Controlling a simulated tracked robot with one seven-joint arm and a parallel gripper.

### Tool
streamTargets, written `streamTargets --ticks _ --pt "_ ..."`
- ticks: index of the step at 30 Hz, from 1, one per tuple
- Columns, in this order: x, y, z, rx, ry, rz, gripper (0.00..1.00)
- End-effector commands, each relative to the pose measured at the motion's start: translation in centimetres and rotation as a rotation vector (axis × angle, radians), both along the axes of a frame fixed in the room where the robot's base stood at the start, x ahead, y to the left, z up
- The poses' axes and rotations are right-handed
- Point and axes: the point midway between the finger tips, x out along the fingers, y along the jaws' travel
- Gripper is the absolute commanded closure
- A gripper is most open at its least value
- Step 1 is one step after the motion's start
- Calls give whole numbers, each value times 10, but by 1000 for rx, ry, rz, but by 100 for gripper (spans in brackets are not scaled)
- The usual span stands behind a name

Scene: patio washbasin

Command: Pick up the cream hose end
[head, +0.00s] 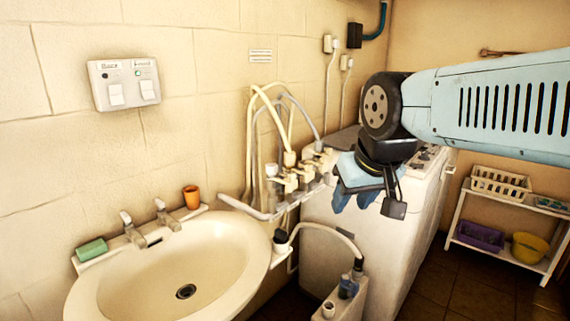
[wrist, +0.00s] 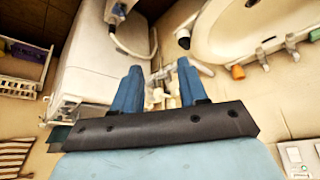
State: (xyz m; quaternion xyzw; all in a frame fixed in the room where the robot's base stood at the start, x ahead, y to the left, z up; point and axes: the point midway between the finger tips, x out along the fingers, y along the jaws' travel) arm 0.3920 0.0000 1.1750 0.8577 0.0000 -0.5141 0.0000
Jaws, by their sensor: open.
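A cream hose (head: 325,230) arches from beside a dark-capped fitting (head: 280,238) at the basin's right edge to a dark end (head: 358,264) at the white container (head: 342,300). The wrist view shows this hose (wrist: 130,51) beyond my fingertips. More cream hoses (head: 252,130) loop from the wall taps (head: 290,180). I cannot tell which end is the named one. My gripper (head: 354,203) is open and empty, its blue fingers pointing down in front of the washing machine, above the container and apart from the hose. In the wrist view my gripper (wrist: 159,72) has a clear gap between its fingers.
The washbasin (head: 235,245) stands at the left, with an orange cup (head: 191,197) and green soap (head: 91,249) on its rim. The white washing machine (head: 330,225) is behind my gripper. A shelf with baskets (head: 500,184) stands at the right. Brown floor (head: 460,285) is clear in front of it.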

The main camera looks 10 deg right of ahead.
Motion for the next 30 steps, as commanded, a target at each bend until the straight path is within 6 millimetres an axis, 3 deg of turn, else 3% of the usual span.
streamTargets --ticks 3,8,11,21,30 --pt "0 0 0 0 0 0 56" --pt "8 3 1 4 -12 7 41" --pt "26 -2 2 12 -43 21 32" --pt "135 31 6 53 -253 71 31" --pt "227 43 -1 57 -442 40 31"
